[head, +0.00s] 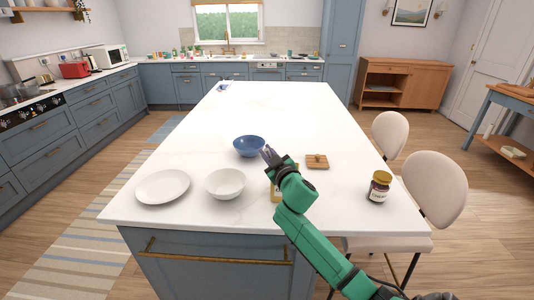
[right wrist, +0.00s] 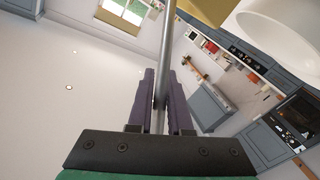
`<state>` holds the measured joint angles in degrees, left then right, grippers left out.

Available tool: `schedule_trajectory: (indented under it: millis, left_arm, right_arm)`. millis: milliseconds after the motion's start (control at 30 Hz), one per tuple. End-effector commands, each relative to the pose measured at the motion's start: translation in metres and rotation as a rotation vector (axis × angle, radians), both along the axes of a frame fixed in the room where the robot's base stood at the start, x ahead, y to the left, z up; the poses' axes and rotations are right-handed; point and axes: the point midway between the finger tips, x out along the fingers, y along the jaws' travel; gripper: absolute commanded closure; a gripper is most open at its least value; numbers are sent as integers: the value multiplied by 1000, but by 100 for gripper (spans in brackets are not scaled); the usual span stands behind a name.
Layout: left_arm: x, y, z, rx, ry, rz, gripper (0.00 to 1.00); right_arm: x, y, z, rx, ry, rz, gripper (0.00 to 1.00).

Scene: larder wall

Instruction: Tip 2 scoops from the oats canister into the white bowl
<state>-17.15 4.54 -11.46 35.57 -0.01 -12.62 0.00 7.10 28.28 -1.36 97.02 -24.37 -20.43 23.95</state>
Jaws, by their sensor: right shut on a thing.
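The white bowl (head: 225,183) stands on the island, left of my right gripper (head: 271,156). A yellowish canister (head: 274,191), probably the oats canister, stands right of the bowl, mostly hidden behind my right gripper and arm. In the right wrist view my right gripper (right wrist: 161,88) is shut on a thin metal rod, apparently the scoop handle (right wrist: 167,40). The scoop's far end and any oats in it cannot be seen. Part of a white round thing, likely the bowl, shows at the top right (right wrist: 285,38). My left gripper is in neither view.
A blue bowl (head: 249,146) stands behind the white bowl, and a white plate (head: 163,187) lies left of it. A wooden lid with a knob (head: 317,162) and a dark jar (head: 379,187) are to the right.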

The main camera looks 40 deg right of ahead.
Motion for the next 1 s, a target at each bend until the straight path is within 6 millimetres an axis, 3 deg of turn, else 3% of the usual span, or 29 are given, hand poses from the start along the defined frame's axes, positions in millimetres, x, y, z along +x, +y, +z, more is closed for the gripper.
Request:
schedule_trajectory:
  millis: [33,1000]
  left_arm:
    - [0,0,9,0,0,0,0]
    - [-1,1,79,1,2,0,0]
  right_arm:
    - [0,0,9,0,-1,0,100]
    - [0,0,82,0,-1,0,100]
